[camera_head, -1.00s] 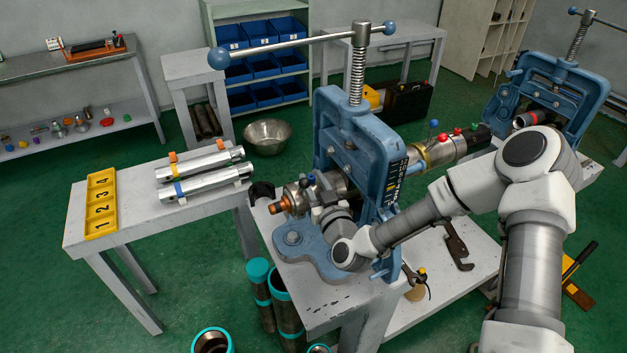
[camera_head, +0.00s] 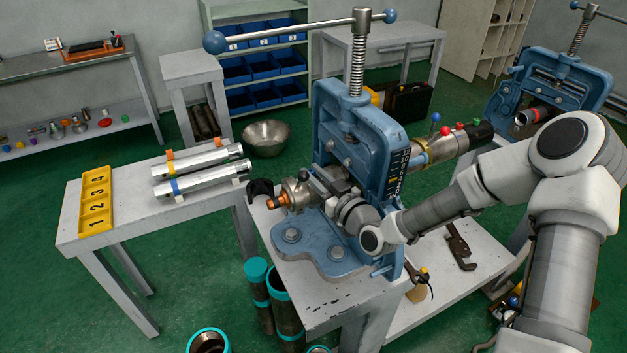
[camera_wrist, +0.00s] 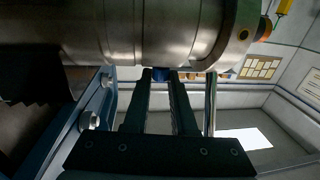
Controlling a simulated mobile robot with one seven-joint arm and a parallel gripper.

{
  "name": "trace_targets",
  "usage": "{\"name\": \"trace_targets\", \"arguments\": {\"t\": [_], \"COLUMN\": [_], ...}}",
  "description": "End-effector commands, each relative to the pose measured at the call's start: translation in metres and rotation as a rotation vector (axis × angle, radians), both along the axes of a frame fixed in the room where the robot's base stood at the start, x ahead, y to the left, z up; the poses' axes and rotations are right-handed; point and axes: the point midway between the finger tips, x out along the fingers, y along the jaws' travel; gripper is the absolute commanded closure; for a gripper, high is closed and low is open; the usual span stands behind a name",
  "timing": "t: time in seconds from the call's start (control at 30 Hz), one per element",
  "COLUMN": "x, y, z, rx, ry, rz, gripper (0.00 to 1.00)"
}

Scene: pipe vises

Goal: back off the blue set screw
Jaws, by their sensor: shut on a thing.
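A metal cylinder with a copper-coloured end (camera_head: 282,201) is clamped in the blue pipe vise (camera_head: 335,120) and passes through it. In the wrist view the cylinder (camera_wrist: 110,30) fills the top. My gripper (camera_wrist: 160,74) is just below the cylinder in that picture. Its two dark fingers are shut on a small blue piece, the blue set screw (camera_wrist: 160,73), of which only a bit shows between the fingertips. In the head view my gripper (camera_head: 335,188) is beside the cylinder at the front of the vise, and the screw is hidden there.
Blue, red and green knobs (camera_head: 445,131) stand on the cylinder behind the vise. A wrench (camera_head: 459,247) lies on the lower shelf. A yellow numbered tray (camera_head: 96,200) is on the left table.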

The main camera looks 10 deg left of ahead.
Motion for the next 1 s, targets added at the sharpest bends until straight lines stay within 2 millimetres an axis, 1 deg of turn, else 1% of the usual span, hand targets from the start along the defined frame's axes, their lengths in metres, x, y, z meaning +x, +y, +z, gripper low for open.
{"name": "trace_targets", "arguments": {"t": [0.4,0.43,0.47,0.5,0.83,0.93,1.0], "x": [0.000,0.000,0.000,0.000,-0.002,-0.008,-0.016], "y": [0.000,0.000,0.000,0.000,-0.003,-0.010,-0.018], "z": [0.000,0.000,0.000,0.000,-0.001,-0.001,-0.001], "rx": [-0.005,-0.005,-0.005,-0.005,-0.006,-0.006,-0.006], "ry": [0.002,0.002,0.002,0.002,0.003,0.003,0.003], "rz": [0.028,0.027,0.027,0.027,0.026,0.025,0.026], "gripper": [1.00,0.72,0.67,0.63,0.63,0.63,0.63]}}
